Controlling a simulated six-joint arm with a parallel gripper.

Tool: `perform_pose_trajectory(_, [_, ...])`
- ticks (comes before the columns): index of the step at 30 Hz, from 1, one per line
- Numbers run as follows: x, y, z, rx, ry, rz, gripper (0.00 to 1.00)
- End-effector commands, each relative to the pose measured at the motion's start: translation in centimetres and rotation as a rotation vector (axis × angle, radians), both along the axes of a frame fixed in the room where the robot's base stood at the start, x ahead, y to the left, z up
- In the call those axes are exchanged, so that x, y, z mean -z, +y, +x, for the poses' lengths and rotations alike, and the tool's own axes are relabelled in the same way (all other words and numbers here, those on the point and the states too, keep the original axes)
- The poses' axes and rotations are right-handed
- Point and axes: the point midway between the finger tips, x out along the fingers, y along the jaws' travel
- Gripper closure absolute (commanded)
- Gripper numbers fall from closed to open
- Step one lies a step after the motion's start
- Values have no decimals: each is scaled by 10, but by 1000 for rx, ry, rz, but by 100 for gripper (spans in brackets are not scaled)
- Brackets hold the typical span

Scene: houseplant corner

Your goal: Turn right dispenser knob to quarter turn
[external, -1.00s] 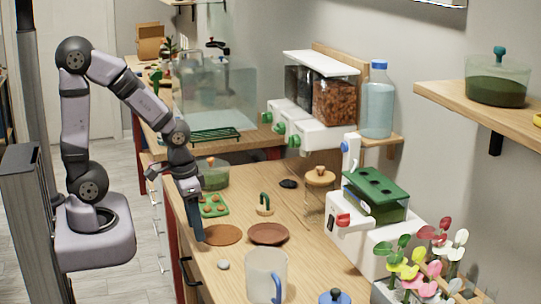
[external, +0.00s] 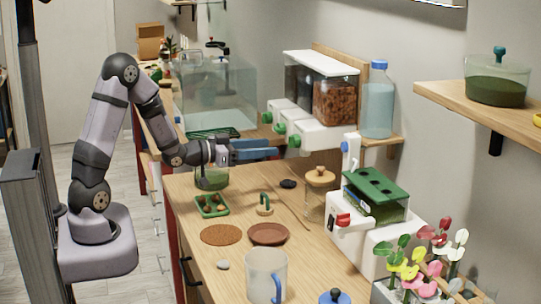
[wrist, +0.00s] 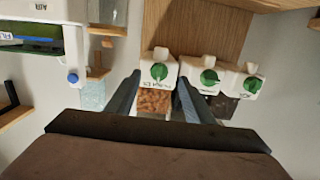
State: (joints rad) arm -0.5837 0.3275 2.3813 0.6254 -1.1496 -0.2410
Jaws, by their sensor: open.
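The dispenser has a white lid (external: 320,62), clear bins and several white spouts, each with a green knob. The right knob (external: 294,141) is on the spout under the bin of brown pieces (external: 335,102). The wrist view is upside down, so this knob (wrist: 159,72) is leftmost there, above the brown pieces (wrist: 155,103). The middle knob (wrist: 209,77) and the far one (wrist: 253,84) show beside it. My gripper (external: 274,152) points level at the right knob, just short of it. Its blue fingers are open, one on each side of the knob in the wrist view (wrist: 158,80). I see no contact.
A bottle with a blue cap (external: 377,100) stands to the right of the dispenser. A glass tank (external: 215,95) stands behind my arm.

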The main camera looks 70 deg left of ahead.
Motion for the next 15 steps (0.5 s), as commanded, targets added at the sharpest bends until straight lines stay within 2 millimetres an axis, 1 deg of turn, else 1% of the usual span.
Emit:
perform_pose_trajectory(3, [-7, 2, -1, 14, -46, -6, 52])
perform_pose_trajectory(9, [-10, 2, -1, 20, -63, -8, 52])
perform_pose_trajectory(11, [-11, 2, 1, 20, -63, -7, 52])
perform_pose_trajectory(15, [-11, 1, 12, 21, -61, -7, 52])
